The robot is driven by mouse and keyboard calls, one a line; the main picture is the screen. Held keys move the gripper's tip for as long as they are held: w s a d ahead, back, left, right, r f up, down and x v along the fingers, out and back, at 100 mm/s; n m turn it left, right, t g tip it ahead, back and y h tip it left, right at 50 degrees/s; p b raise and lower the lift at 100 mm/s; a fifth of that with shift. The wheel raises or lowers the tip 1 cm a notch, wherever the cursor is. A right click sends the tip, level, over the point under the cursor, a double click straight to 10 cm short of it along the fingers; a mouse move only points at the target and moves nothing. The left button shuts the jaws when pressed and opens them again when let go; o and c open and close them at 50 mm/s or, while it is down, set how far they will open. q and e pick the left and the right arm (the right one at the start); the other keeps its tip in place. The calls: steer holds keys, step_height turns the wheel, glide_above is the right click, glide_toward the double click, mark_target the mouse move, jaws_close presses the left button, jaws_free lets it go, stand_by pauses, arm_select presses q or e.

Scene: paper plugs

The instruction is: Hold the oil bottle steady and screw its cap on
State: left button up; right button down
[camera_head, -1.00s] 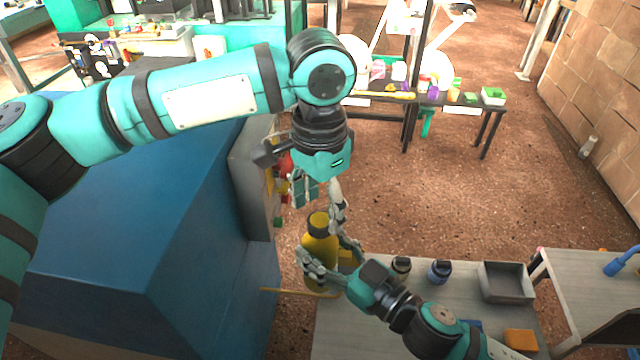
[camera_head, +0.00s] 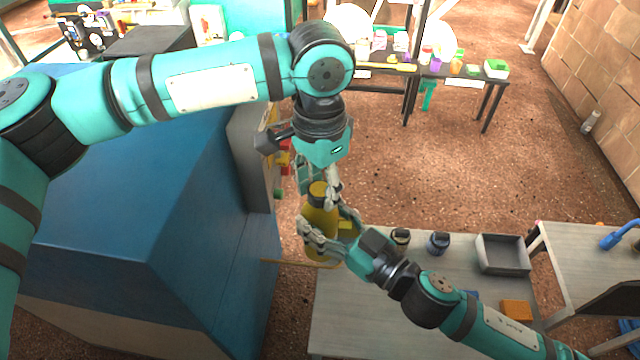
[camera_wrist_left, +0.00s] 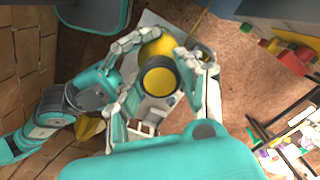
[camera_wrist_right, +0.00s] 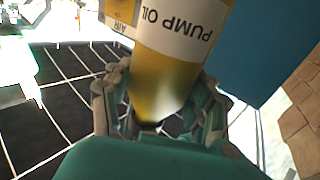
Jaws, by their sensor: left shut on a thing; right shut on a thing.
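The oil bottle (camera_head: 317,222) is yellow, roughly upright in the head view, at the left end of the grey bench. Its label (camera_wrist_right: 190,32) reads "PUMP OIL" in the right wrist view. The cap (camera_wrist_left: 160,80), with a yellow top and dark rim, is at the bottle's mouth; I cannot tell how far it is turned. My right gripper (camera_head: 328,240) is shut on the bottle's body, one finger each side (camera_wrist_right: 158,105). My left gripper (camera_head: 320,186) comes from above and is shut on the cap; its fingers flank it in the left wrist view (camera_wrist_left: 165,105).
The grey bench (camera_head: 400,310) carries two small dark-lidded jars (camera_head: 438,243), a grey tray (camera_head: 502,254) and an orange block (camera_head: 516,309). A large blue cabinet (camera_head: 130,230) stands close on the left. Open floor lies beyond the bench.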

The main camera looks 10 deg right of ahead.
arm_select(q)
jaws_close()
steer(key=o, duration=1.2)
jaws_free()
steer(key=shift+o, duration=0.2)
step_height(320, 180, up, 12)
steer(key=shift+w, duration=0.2)
